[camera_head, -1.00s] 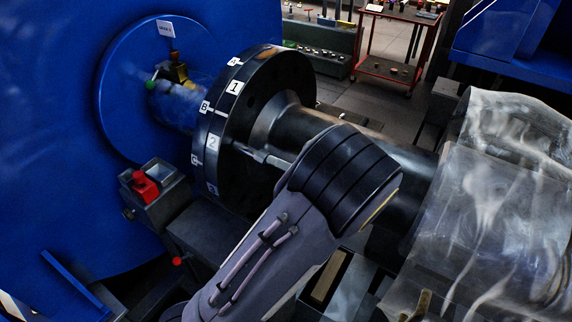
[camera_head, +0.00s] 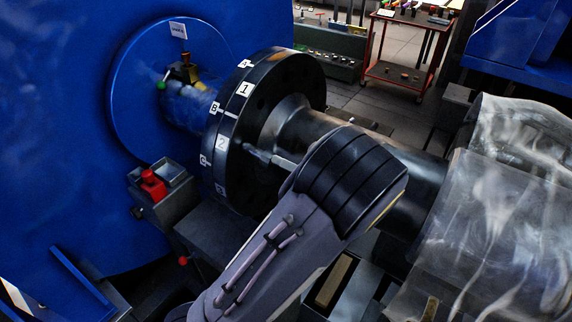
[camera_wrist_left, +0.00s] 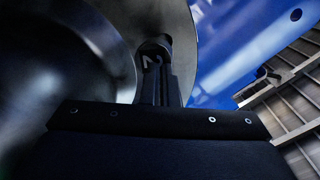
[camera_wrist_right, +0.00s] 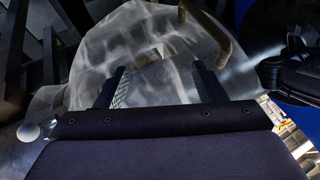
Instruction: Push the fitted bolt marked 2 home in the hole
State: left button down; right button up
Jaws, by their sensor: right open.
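The dark round flange (camera_head: 285,85) on the shaft carries white labels on its rim, with 1 above and 2 (camera_head: 221,143) below. My left gripper (camera_head: 266,156) reaches the flange's near face, level with label 2. In the left wrist view its fingers (camera_wrist_left: 161,80) are together, with their tips at a small dark round piece (camera_wrist_left: 153,46) on the flange, which looks like the bolt head. How far the bolt stands out cannot be told. My right gripper (camera_wrist_right: 158,88) is open and empty, in front of a clear wrinkled cover.
A blue housing (camera_head: 60,120) stands left of the flange. A grey box with a red part (camera_head: 153,184) sits below it. The clear cover (camera_head: 500,200) wraps the shaft's right end. A red trolley (camera_head: 395,75) stands at the back.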

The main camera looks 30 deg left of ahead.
aim_at(262, 152)
pick_arm(q)
jog(key=shift+s+a+f, duration=0.1)
jog(key=shift+a+f, duration=0.05)
jog(key=shift+a, duration=1.2)
jog(key=shift+a+b, duration=0.25)
jog(key=shift+b, duration=0.05)
jog(key=shift+a, duration=0.1)
jog(key=shift+w+a+b, duration=0.15)
jog(key=shift+a+b, duration=0.05)
jog(key=shift+a, duration=0.6)
jog(key=shift+w+a+b, duration=0.15)
jog(key=shift+a+b, duration=0.05)
jog(key=shift+a, duration=0.55)
